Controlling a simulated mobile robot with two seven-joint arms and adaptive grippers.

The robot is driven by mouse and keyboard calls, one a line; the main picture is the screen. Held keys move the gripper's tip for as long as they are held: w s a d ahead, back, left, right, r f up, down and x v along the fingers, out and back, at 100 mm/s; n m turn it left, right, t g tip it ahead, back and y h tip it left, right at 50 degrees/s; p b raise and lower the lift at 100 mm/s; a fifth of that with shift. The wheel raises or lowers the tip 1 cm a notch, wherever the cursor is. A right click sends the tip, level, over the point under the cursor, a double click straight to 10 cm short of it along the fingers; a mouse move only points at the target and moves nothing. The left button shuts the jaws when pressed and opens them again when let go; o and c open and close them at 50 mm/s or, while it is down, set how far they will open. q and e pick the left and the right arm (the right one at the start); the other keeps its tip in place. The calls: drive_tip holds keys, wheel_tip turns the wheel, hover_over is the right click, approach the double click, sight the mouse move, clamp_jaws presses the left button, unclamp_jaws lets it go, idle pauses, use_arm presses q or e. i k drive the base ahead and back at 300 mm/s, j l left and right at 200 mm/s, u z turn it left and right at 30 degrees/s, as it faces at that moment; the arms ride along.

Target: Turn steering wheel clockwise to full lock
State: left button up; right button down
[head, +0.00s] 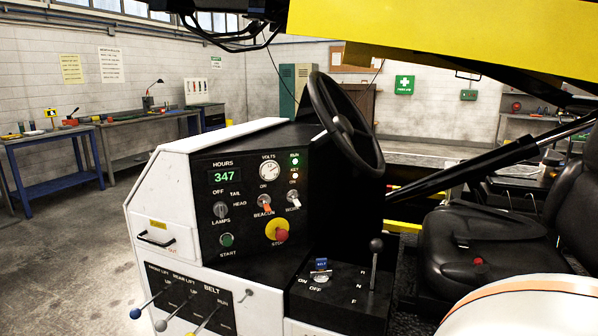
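The black steering wheel (343,124) stands steeply tilted on the right side of the loader's control console (165,190). It is seen nearly edge-on, with its rim, hub and a spoke showing. Nothing touches the wheel in this view. Its steering column is mostly lost in the dark area below it. Neither of my grippers is in the head view.
A black seat (495,240) stands to the right of the wheel. A gear lever (375,262) rises below the wheel. The red stop button (281,235) and several lower levers project from the console. A yellow boom (470,35) hangs overhead.

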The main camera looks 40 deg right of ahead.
sight(339, 129)
drive_tip(key=z, duration=1.65)
